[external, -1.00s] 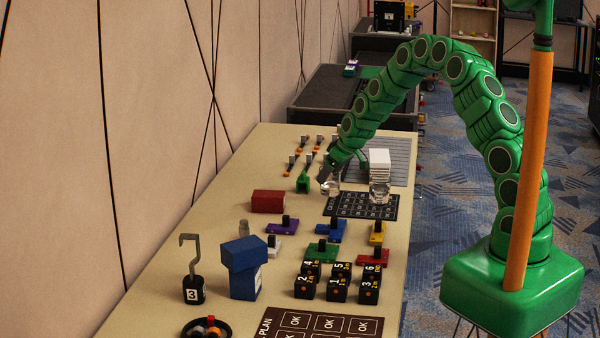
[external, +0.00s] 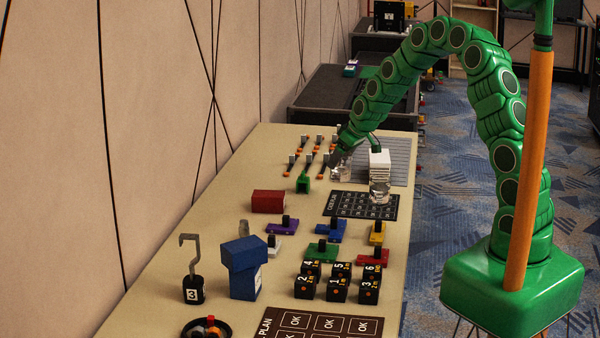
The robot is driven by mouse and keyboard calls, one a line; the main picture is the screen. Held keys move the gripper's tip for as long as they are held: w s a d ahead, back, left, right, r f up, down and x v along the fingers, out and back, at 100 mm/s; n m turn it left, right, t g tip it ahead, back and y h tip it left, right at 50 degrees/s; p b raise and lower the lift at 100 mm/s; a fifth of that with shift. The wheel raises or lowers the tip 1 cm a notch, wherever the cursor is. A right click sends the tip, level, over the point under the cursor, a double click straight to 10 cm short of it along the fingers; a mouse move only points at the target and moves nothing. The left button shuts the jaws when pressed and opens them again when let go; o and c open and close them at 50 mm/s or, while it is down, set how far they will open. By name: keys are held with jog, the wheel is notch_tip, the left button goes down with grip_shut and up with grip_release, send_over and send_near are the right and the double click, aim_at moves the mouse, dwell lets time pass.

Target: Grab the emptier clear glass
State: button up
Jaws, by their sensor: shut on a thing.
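Two small clear glasses are at the far part of the table. My gripper (external: 336,163) is shut on the left glass (external: 342,173), which looks upright. The fingers are small and dark here, and they partly hide its upper part. The other clear glass (external: 379,194) is to the right and nearer the camera, at the corner of a black printed card. My gripper is apart from it. How full each glass is, I cannot tell at this size. Whether the held glass touches the table is also unclear.
A white ribbed block (external: 380,164) shows just above the right glass. The black card (external: 350,204) and a grey striped mat (external: 398,150) are close by. A green piece (external: 303,183), several orange-and-black pieces and a red block (external: 268,201) are to the left.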

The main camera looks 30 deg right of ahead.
jog(key=shift+s+r, duration=0.25)
jog(key=shift+s, duration=0.3)
jog(key=shift+s+r, duration=0.2)
jog(key=shift+s, duration=0.35)
jog(key=s+r, duration=0.3)
jog(key=s, duration=0.3)
jog(key=shift+s+d, duration=0.3)
